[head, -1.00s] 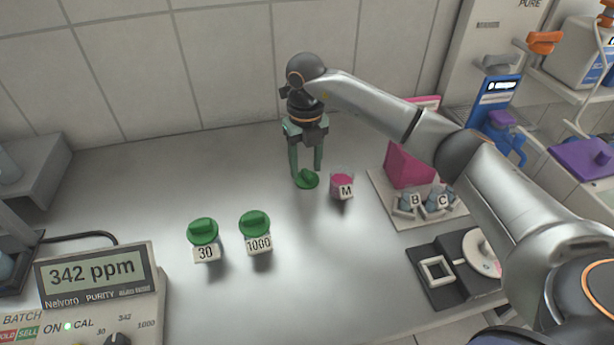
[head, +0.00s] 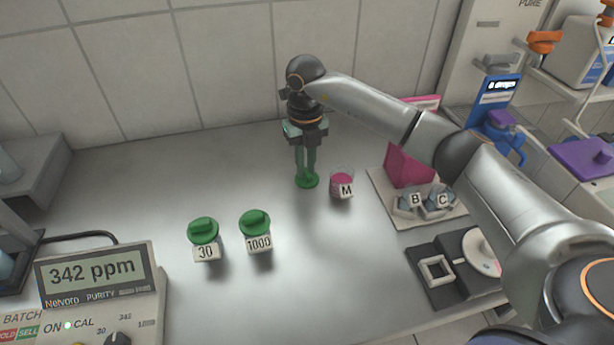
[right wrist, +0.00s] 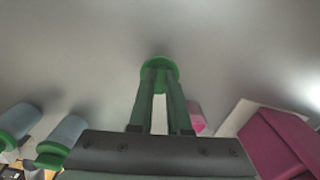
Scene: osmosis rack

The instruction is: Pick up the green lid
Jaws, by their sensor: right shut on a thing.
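The loose green lid (head: 308,184) lies on the metal bench, left of the jar marked M (head: 342,184). My right gripper (head: 306,176) points straight down over it, its green fingers shut on the lid's raised grip. In the right wrist view the lid (right wrist: 160,64) shows as a green disc at the tips of the fingers (right wrist: 160,78). The lid still appears to be at bench level. The jar M holds pink material and has no lid on it. My left gripper is not in view.
Jars marked 30 (head: 205,250) and 1000 (head: 258,243), with green lids, stand front left. A tray (head: 388,205) with jars B and C and a pink block is at the right. The purity meter (head: 100,285) is front left. The bench's middle is clear.

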